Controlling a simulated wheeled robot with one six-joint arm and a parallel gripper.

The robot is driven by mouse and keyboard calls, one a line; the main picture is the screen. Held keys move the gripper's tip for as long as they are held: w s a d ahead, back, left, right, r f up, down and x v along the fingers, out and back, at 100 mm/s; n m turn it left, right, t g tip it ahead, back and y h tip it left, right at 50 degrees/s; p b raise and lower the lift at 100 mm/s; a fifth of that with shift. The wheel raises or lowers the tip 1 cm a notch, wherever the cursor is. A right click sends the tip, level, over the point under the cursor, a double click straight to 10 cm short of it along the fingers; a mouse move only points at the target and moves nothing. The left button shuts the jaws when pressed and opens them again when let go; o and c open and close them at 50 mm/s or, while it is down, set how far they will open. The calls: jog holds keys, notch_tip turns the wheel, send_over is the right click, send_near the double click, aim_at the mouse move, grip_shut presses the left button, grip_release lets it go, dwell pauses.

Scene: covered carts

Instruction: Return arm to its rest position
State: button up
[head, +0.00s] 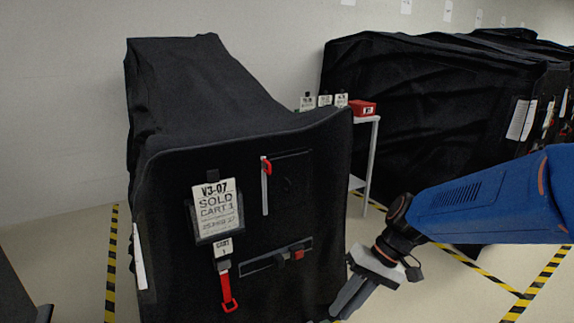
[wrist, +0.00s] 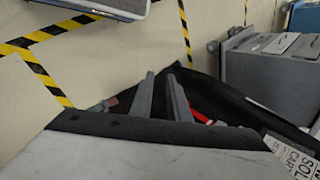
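My gripper (head: 350,302) hangs at the lower right of the head view, tilted downward, close to the right front edge of the black covered cart (head: 250,180). The wrist view shows my gripper (wrist: 161,76) with its two grey fingers apart and nothing held between them. I cannot tell whether the fingers touch the cover. The white tag also shows at the lower right of the wrist view (wrist: 288,155).
A white side table (head: 367,150) with small tags and a red box (head: 362,107) stands behind the cart. More black covered carts (head: 430,100) line the back right. Yellow-black floor tape (head: 111,260) marks the floor. A grey cabinet (wrist: 265,75) shows in the wrist view.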

jog(key=s+d+r+t+h, duration=0.3)
jog(key=s+d, duration=0.1)
jog(key=d, duration=0.4)
jog(key=s+d+r+t+h, duration=0.3)
jog(key=s+d+r, duration=0.1)
jog(key=d, duration=0.3)
jog(key=shift+s+d+m+t, duration=0.4)
jog(key=shift+s, duration=0.15)
dwell(2.1)
